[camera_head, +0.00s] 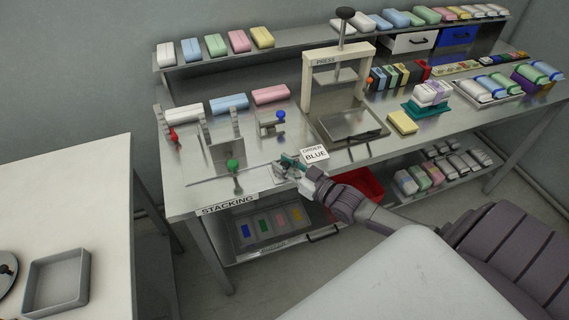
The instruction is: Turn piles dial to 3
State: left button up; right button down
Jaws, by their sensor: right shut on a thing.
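My right gripper (289,166) is at the front edge of the workbench, just right of the stacking station, with its arm coming in from the lower right. It is shut on what appears to be the piles dial, which the fingers hide almost wholly. The dial's number marks and setting cannot be read. The stacking station (222,150) is a grey metal fixture with a green-knobbed lever (233,165) in front, left of my gripper. My left gripper is not in view.
An "ORDER BLUE" card (315,154) stands right beside my right gripper. The press (338,62) rises behind it. A blue-knobbed lever (280,116) and a red-handled part (173,134) are further back. A red bin (362,185) sits below the bench edge.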

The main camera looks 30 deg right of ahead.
jog(key=shift+a+r+m+t+h+p, duration=0.15)
jog(key=shift+m+h+p, duration=0.5)
jog(key=shift+h+p, duration=0.35)
jog(key=shift+d+r+m+t+h+p, duration=0.15)
jog(key=shift+m+h+p, duration=0.5)
jog(key=shift+h+p, duration=0.35)
jog(key=shift+a+f+m+h+p, duration=0.15)
jog(key=shift+m+h+p, duration=0.5)
jog(key=shift+h, duration=0.35)
jog(key=shift+f+m+h+p, duration=0.15)
jog(key=shift+m+h+p, duration=0.7)
jog(key=shift+h, duration=0.65)
